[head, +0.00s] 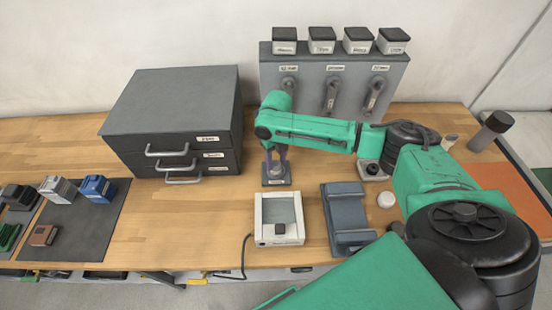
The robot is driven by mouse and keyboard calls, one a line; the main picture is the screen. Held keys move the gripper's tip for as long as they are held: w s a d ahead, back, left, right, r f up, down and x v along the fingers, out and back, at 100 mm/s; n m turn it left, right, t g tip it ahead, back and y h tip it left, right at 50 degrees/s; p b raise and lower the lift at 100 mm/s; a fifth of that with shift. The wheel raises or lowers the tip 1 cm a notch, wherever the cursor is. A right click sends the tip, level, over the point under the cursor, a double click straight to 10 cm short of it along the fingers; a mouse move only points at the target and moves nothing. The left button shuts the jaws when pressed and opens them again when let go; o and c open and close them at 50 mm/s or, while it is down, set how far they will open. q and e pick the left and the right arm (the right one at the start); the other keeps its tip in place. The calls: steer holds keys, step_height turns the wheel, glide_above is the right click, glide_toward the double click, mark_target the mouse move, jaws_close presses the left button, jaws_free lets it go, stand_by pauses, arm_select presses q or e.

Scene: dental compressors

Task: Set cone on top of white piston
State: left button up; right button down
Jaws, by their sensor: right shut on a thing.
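My right gripper (275,163) points down over a small dark grey labelled stand (276,181) in the middle of the table. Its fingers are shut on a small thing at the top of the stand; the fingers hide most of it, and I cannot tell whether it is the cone. A small white round piece (386,200), possibly the white piston, sits on the table to the right. A small beige tapered piece (449,142) stands farther back at the right. I cannot identify the cone for certain. My left gripper is not in view.
A dark drawer cabinet (180,104) stands left of my gripper. A grey panel with handles (334,76) is behind it. A white box (278,212) and a blue-grey cradle (346,215) lie in front. Another grey stand (373,174) is to the right. Bare wood shows beside the cabinet.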

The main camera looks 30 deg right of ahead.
steer(key=shift+p, duration=0.3)
stand_by(0.4)
stand_by(0.3)
steer(key=shift+c, duration=1.4)
jaws_free()
steer(key=shift+o, duration=1.4)
step_height(320, 180, up, 5)
steer(key=p, duration=0.5)
steer(key=shift+r, duration=1)
